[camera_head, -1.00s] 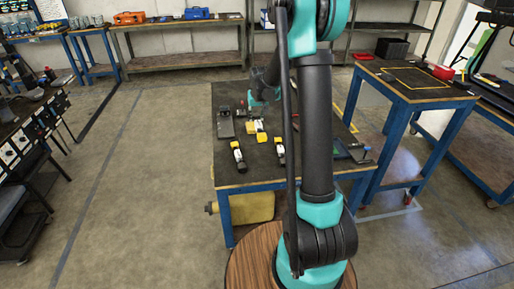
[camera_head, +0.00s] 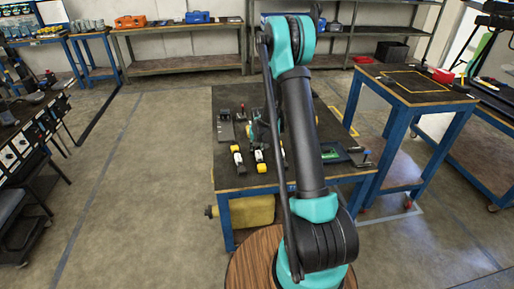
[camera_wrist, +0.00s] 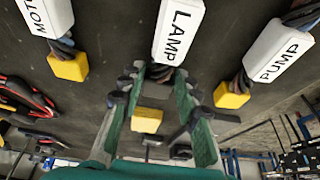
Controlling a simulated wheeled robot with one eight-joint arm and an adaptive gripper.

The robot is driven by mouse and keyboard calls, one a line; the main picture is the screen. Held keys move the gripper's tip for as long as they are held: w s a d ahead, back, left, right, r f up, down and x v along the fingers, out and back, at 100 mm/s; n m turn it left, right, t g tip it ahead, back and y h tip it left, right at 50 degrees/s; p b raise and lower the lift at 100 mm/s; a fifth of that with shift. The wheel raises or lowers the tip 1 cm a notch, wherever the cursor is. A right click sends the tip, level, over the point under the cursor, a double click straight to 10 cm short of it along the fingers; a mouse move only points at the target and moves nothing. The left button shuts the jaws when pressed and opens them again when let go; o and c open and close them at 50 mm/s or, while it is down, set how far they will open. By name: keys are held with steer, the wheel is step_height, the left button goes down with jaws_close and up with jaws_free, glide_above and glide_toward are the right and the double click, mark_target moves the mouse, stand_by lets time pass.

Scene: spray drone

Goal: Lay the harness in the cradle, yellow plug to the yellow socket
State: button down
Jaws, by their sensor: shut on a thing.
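The harness marked LAMP, with a white box (camera_wrist: 179,30) and a yellow plug (camera_wrist: 147,120), lies between two others in the wrist view. My gripper (camera_wrist: 163,103) is shut on its dark cable, just below the white box. I cannot make out the cradle or a yellow socket for certain.
A flat dark fixture (camera_head: 226,130) is at the table's left. Another blue-legged table (camera_head: 415,85) stands to the right.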

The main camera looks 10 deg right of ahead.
steer(key=shift+f, duration=0.2)
steer(key=c, duration=1.1)
jaws_free()
steer(key=shift+r, duration=0.1)
